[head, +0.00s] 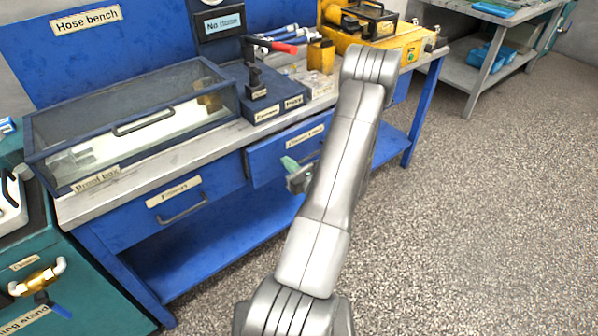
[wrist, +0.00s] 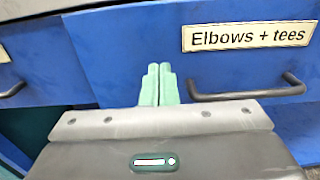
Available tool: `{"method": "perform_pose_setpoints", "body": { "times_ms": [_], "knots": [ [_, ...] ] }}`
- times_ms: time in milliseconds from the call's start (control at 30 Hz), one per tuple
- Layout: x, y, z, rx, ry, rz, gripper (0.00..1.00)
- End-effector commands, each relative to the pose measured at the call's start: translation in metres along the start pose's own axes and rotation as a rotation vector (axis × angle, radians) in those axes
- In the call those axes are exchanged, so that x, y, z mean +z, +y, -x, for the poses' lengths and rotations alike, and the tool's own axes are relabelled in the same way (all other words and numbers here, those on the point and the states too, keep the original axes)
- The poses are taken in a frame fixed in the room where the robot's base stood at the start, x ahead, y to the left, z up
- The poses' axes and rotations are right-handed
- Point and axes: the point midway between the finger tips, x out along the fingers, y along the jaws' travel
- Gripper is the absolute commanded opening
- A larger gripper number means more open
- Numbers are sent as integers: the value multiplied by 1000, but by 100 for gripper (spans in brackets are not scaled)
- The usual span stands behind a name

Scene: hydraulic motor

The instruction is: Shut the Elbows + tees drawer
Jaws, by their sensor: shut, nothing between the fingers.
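The Elbows + tees drawer (head: 268,160) is a blue drawer under the Hose bench top, partly hidden behind my arm in the head view. Its front (wrist: 130,50) fills much of the wrist view, with a cream label (wrist: 248,36) and a dark bar handle (wrist: 250,92). The front seems to stand out a little from the bench; how far I cannot tell. My gripper (head: 289,163) has its pale green fingers together and empty. In the wrist view the fingertips (wrist: 160,68) point at the drawer front, left of the handle; contact is unclear.
A second labelled blue drawer (head: 170,205) with a handle lies to the left. The grey bench top (head: 150,157) above carries a clear-lidded box (head: 140,105) and tools. A blue lower shelf (head: 200,258) runs below. Speckled floor (head: 450,220) is free at the right.

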Motion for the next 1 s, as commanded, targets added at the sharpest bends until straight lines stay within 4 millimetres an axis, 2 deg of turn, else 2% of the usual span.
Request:
{"method": "perform_pose_setpoints", "body": {
  "times_ms": [200, 633, 900, 1000],
  "knots": [
    [0, 0, -18, 1, 0, 1, 0],
    [-1, 0, -22, 1, 0, 1, 0],
    [-2, 0, -59, 3, -2, 4, 0],
    [0, 0, -66, 1, -1, 2, 0]
  ]
}}
